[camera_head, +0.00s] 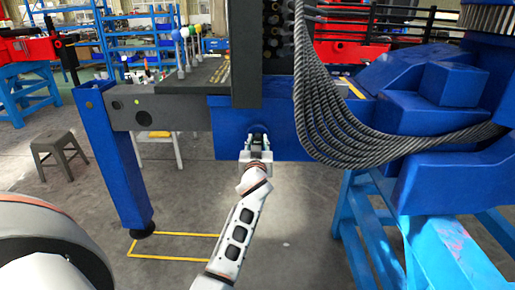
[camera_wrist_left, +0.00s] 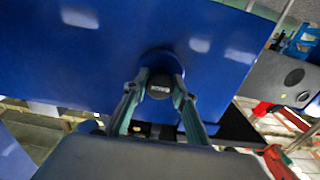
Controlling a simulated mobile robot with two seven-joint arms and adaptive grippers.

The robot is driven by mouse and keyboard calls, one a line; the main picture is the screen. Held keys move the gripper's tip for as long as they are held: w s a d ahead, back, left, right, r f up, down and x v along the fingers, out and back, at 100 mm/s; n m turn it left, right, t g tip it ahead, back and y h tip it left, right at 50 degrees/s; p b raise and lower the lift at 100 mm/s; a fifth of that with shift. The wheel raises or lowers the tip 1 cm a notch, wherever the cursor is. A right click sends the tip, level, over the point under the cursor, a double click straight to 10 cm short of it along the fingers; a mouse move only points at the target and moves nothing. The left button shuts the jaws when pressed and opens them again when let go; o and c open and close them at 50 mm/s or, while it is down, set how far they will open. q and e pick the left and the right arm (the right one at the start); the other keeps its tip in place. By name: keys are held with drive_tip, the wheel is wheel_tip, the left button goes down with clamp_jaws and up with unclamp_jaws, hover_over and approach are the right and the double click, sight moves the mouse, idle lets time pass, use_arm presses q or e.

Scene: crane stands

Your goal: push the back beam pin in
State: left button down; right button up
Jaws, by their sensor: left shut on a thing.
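The blue beam (camera_head: 230,135) spans the middle of the head view and fills the upper part of the left wrist view (camera_wrist_left: 90,60). The back beam pin (camera_wrist_left: 160,86) shows in the left wrist view as a dark round head with pale lettering, at a round recess in the blue face. My left gripper (camera_head: 258,141) reaches up to the beam's face, and its two fingers (camera_wrist_left: 160,98) are shut on the pin head, one on each side. How deep the pin sits is hidden. My right gripper is not in view.
A blue leg (camera_head: 117,160) stands left of my arm. Thick grey cables (camera_head: 335,125) hang close on the right, above a light blue stand (camera_head: 385,230). A grey stool (camera_head: 58,150) stands at the left. The floor around my forearm is open.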

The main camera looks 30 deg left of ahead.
use_arm(q)
drive_tip(key=shift+a+r, duration=0.1)
drive_tip(key=shift+r, duration=0.1)
drive_tip(key=c, duration=1.9)
unclamp_jaws()
drive_tip(key=shift+o, duration=1.4)
drive_tip(key=shift+w+a+f, duration=0.1)
drive_tip(key=shift+w+f, duration=0.1)
drive_tip(key=shift+w, duration=0.1)
drive_tip(key=shift+s, duration=0.1)
drive_tip(key=shift+r, duration=0.15)
approach(257, 113)
drive_tip(key=w, duration=0.1)
drive_tip(key=w+a+r, duration=0.2)
drive_tip(key=w, duration=0.1)
drive_tip(key=shift+a+r, duration=0.1)
